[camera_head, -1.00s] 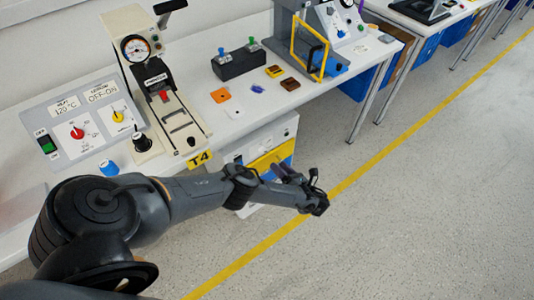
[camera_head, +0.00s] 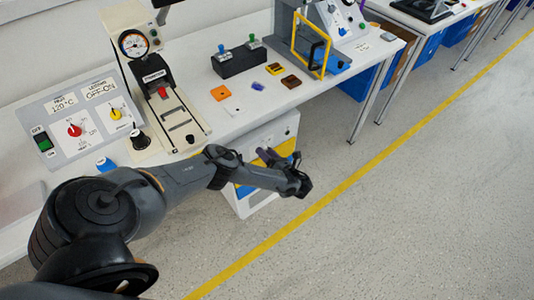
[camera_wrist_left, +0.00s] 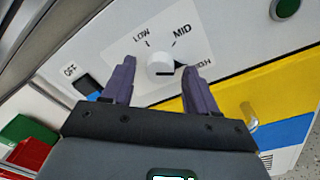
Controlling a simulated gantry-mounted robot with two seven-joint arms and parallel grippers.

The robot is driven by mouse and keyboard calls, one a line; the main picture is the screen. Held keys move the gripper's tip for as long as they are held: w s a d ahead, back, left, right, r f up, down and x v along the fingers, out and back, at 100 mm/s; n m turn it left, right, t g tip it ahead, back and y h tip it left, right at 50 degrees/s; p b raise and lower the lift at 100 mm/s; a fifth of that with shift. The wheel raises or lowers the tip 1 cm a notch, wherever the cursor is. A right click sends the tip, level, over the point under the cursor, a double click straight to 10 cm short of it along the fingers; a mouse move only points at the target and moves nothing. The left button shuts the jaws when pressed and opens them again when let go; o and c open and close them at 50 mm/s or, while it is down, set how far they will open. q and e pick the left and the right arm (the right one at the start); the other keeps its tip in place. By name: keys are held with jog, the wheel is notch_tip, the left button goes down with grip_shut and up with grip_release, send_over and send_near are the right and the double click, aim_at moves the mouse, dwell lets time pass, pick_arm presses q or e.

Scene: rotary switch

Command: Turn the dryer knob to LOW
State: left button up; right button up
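The dryer (camera_head: 284,124) is a white cabinet with yellow and blue areas under the table. Its white knob (camera_wrist_left: 160,63) shows in the left wrist view, on a white dial plate (camera_wrist_left: 150,40) marked LOW, MID and HIGH. The knob's black pointer is toward HIGH. A black OFF switch (camera_wrist_left: 87,87) is left of the dial. My left gripper (camera_head: 299,184) is in front of the dryer. In the left wrist view its purple fingers (camera_wrist_left: 158,68) are open, with the knob visible between their tips. I cannot tell how far the knob is from them. My right gripper is not in view.
The table (camera_head: 250,105) above holds a control panel (camera_head: 80,122), a press (camera_head: 155,85) and a black box with two levers (camera_head: 240,62). A round green button (camera_wrist_left: 286,6) is at the wrist view's upper right. The floor (camera_head: 400,200) to the right is clear.

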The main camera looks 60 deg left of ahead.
pick_arm(q)
jog(key=shift+w+r, duration=0.1)
jog(key=shift+w, duration=0.1)
jog(key=c, duration=0.9)
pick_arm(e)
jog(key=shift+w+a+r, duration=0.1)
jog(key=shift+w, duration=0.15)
